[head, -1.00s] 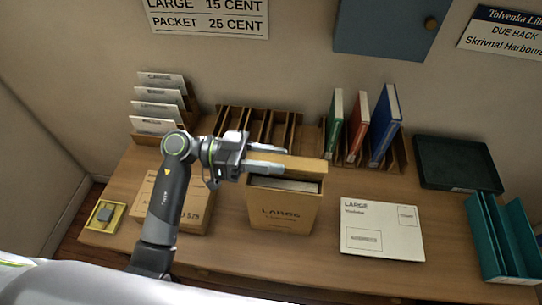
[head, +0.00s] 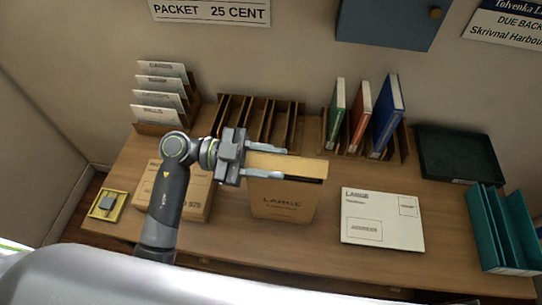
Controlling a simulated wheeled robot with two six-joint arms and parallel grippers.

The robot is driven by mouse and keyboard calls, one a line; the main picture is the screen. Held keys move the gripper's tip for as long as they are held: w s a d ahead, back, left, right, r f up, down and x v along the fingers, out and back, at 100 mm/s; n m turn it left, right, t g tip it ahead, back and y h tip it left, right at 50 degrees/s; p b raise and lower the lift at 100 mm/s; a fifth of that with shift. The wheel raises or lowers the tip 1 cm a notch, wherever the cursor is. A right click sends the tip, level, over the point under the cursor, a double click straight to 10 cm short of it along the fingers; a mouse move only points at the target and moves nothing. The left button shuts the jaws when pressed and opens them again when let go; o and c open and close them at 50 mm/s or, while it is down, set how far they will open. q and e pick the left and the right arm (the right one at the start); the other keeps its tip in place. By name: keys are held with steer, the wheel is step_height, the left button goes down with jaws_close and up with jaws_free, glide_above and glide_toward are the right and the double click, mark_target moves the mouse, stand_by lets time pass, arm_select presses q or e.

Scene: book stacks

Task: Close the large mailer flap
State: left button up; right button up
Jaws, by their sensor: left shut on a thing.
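The large mailer (head: 284,203) is a brown upright packet marked LARGE, standing on the desk at the middle. Its flap (head: 302,166) is tilted down over the top, with a dark gap showing under its right end. My left gripper (head: 288,163) reaches in from the left, one finger on the far side of the flap and one on the near side. It is shut on the flap. The book inside the mailer is hidden now. My right gripper is not in view.
A white LARGE envelope (head: 382,220) lies right of the mailer. A brown box (head: 190,200) is behind my left arm. Upright books (head: 360,117), a wooden rack (head: 262,120), a dark green tray (head: 458,155) and a teal holder (head: 503,228) stand around the desk.

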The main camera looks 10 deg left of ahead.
arm_select(q)
steer(key=shift+s+m, duration=0.1)
steer(key=shift+m, duration=0.2)
steer(key=o, duration=0.9)
steer(key=shift+a+b, duration=2.65)
steer(key=shift+a, duration=6.1)
